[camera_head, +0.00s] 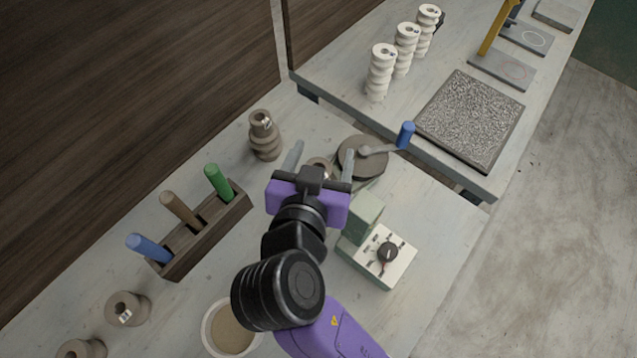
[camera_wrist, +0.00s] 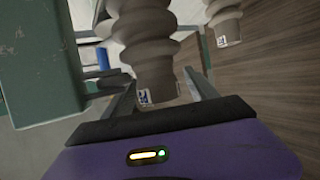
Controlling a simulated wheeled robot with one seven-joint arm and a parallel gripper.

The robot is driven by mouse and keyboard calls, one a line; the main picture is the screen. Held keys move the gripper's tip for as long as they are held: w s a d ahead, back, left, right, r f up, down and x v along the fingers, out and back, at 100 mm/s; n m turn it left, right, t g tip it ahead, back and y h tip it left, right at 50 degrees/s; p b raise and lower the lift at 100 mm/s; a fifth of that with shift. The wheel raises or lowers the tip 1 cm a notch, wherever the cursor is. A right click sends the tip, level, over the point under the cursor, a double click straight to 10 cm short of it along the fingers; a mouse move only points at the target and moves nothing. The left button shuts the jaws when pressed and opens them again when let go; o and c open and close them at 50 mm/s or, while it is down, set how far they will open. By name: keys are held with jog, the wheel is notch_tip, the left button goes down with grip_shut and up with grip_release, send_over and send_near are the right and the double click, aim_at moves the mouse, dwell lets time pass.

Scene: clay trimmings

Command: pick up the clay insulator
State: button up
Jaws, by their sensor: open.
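A brown-grey clay insulator (camera_head: 319,166) shows in the head view just beyond my gripper (camera_head: 320,160), mostly hidden by it. In the wrist view the ribbed insulator (camera_wrist: 150,55) stands large between the two fingers of my gripper (camera_wrist: 162,95), which are spread open on either side of it. It bears a small label near the end closest to my palm. I cannot tell whether either finger touches it. Another brown-grey insulator (camera_head: 264,137) stands upright to the left of my gripper; one also shows at the upper right of the wrist view (camera_wrist: 224,22).
Right of my gripper are a round wheel (camera_head: 352,160) with a blue-handled crank (camera_head: 405,135), a green block (camera_head: 362,215) and a dial box (camera_head: 385,254). A tool rack (camera_head: 205,232), a bowl (camera_head: 228,328) and more clay pieces (camera_head: 128,308) lie left. White insulators (camera_head: 381,72) stand on the far table.

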grip_shut()
jog(key=shift+r, duration=0.15)
